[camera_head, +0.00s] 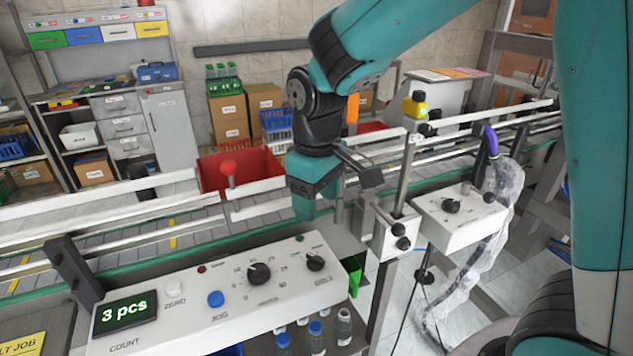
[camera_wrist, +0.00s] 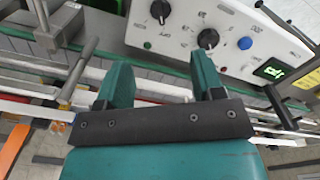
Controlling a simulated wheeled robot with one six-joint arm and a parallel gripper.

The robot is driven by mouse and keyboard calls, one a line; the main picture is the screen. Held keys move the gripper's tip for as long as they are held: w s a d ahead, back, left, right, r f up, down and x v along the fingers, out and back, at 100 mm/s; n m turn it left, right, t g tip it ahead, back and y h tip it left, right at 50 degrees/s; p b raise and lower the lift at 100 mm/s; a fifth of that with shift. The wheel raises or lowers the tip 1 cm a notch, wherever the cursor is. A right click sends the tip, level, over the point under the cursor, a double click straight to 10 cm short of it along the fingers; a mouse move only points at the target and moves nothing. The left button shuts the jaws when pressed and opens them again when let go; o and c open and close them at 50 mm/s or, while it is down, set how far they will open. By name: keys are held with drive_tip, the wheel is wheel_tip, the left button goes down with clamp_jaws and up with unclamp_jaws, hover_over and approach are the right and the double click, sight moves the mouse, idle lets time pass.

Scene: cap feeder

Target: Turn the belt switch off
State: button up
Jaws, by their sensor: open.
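The white control panel (camera_head: 215,300) carries two black knobs. The right-hand knob (camera_head: 315,262), beside a small green lamp, looks like the belt switch, but its label is too small to read. The other knob (camera_head: 259,273) has a numbered scale around it. In the wrist view the switch-like knob (camera_wrist: 160,10) is at the top middle and the scaled knob (camera_wrist: 208,38) is to its right. My gripper (camera_head: 318,205) is above the conveyor, behind the panel. Its two teal fingers (camera_wrist: 162,68) are apart with nothing between them, clear of both knobs. Which way the switch points is unclear.
A red bin (camera_head: 240,172) stands behind the rails. A second white box (camera_head: 460,218) with a knob is at right. A post (camera_head: 407,180) stands right of my gripper.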

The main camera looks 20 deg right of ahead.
wheel_tip(320, 180, up, 4)
drive_tip(key=shift+f, duration=0.25)
drive_tip(key=s+a+r+y, duration=0.1)
drive_tip(key=s+a+y, duration=0.1)
drive_tip(key=s, duration=0.7)
drive_tip(key=s+a+r+y, duration=0.1)
drive_tip(key=s+a+y, duration=0.1)
drive_tip(key=s, duration=0.7)
drive_tip(key=shift+a+n, duration=0.4)
drive_tip(key=shift+a, duration=0.05)
drive_tip(key=shift+r, duration=0.1)
